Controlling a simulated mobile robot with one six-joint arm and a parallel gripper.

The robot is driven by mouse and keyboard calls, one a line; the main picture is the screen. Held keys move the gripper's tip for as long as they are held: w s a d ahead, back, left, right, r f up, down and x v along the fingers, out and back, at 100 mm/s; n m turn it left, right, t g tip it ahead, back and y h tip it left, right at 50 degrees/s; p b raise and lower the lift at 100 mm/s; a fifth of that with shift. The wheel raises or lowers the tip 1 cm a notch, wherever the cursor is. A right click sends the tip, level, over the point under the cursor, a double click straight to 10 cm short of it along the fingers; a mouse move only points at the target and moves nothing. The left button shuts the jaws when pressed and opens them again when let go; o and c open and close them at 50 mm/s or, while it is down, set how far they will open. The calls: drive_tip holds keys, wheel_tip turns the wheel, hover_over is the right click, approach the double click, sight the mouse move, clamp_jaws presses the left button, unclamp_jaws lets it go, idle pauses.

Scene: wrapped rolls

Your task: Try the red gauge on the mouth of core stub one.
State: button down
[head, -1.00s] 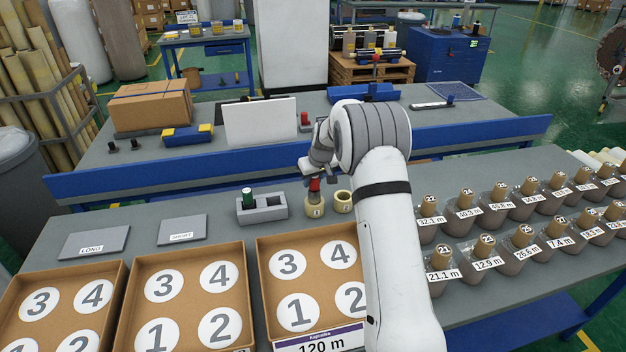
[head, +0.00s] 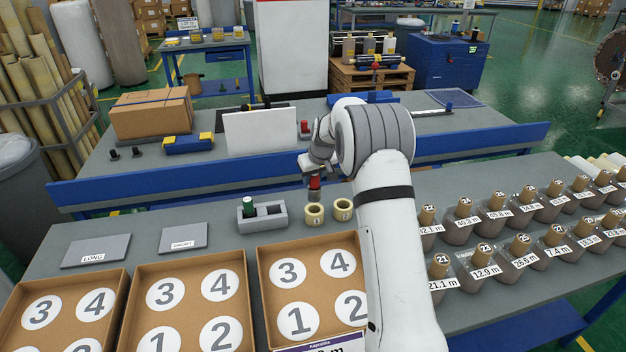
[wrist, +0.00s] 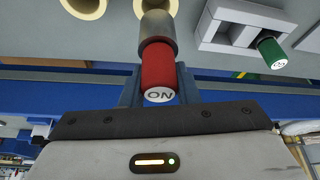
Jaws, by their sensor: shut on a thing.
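My gripper (head: 315,177) is shut on the red gauge (head: 315,183), held upright with its grey end down. In the wrist view, the gauge's red handle (wrist: 157,68) is between the fingers and its white cap reads "NO". Its grey end shows bare just above core stub one (head: 314,215), a short cream ring marked 1. The end appears clear of the stub's mouth; the exact gap is hard to judge. Core stub two (head: 343,211) stands just to the right.
A grey gauge holder (head: 264,222) with the green gauge (head: 249,207) and an empty place stands left of the stubs. Numbered cardboard trays (head: 250,290) lie in front. Wrapped rolls (head: 485,254) stand in rows at right. A blue rail (head: 230,180) runs behind.

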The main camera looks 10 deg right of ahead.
drive_tip(key=shift+r+p, duration=0.5)
drive_tip(key=shift+r, duration=0.85)
